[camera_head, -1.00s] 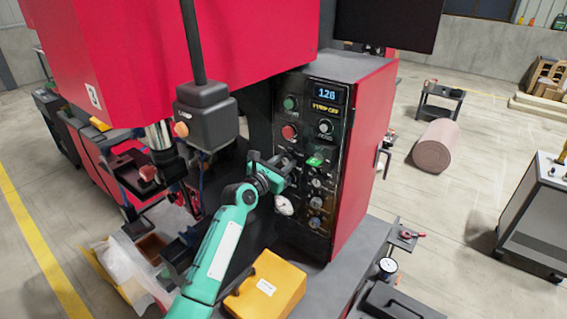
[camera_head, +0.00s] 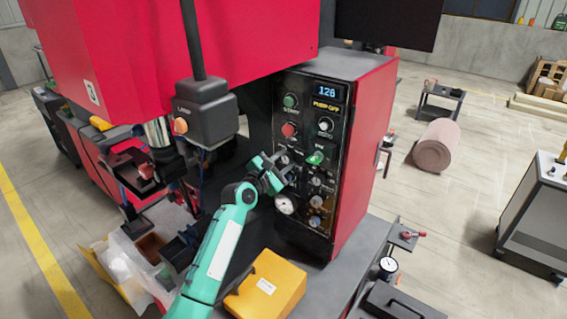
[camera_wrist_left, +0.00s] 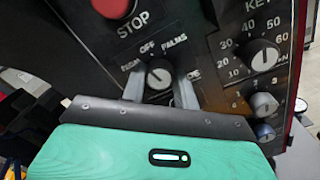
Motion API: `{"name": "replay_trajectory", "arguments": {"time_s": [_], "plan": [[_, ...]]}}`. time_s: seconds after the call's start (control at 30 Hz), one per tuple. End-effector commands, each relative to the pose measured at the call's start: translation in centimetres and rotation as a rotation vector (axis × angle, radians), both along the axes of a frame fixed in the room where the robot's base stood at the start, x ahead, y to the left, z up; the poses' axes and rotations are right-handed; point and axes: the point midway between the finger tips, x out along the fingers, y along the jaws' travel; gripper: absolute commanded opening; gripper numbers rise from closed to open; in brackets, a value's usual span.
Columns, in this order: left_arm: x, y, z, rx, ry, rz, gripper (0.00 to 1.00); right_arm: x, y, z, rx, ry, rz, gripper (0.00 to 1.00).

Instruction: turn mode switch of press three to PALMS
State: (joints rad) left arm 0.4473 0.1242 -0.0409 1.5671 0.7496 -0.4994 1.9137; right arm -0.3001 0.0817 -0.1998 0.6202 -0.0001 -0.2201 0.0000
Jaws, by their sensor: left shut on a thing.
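The mode switch (camera_wrist_left: 159,73) is a round dark knob on the black control panel (camera_head: 301,200) of the red press. In the left wrist view the labels OFF and PALMS stand above it, OFF to the left and PALMS to the right. I cannot tell surely which label its pointer faces. My left gripper (camera_wrist_left: 160,90) is shut on the knob, one finger on each side of it. In the head view the left gripper (camera_head: 280,169) is at the panel's left part and largely hides the switch. My right gripper is not in view.
A green lit button (camera_head: 316,159) and a gauge (camera_head: 285,204) are close to the gripper. A pendant box (camera_head: 206,115) hangs left of the panel. A yellow box (camera_head: 266,286) lies below.

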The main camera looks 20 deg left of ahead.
Motion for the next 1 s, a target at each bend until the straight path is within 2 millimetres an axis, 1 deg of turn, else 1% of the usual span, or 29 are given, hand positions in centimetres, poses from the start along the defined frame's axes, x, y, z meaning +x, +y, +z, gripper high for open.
{"name": "replay_trajectory", "arguments": {"time_s": [0.7, 1.0], "plan": [[0.0, 0.1, -0.3, 0.639, -0.233, 0.0, 0.08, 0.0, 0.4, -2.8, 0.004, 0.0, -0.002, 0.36], [0.0, 0.0, -0.3, 0.85, -0.308, -0.002, 0.08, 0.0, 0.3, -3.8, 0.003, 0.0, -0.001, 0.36]]}}
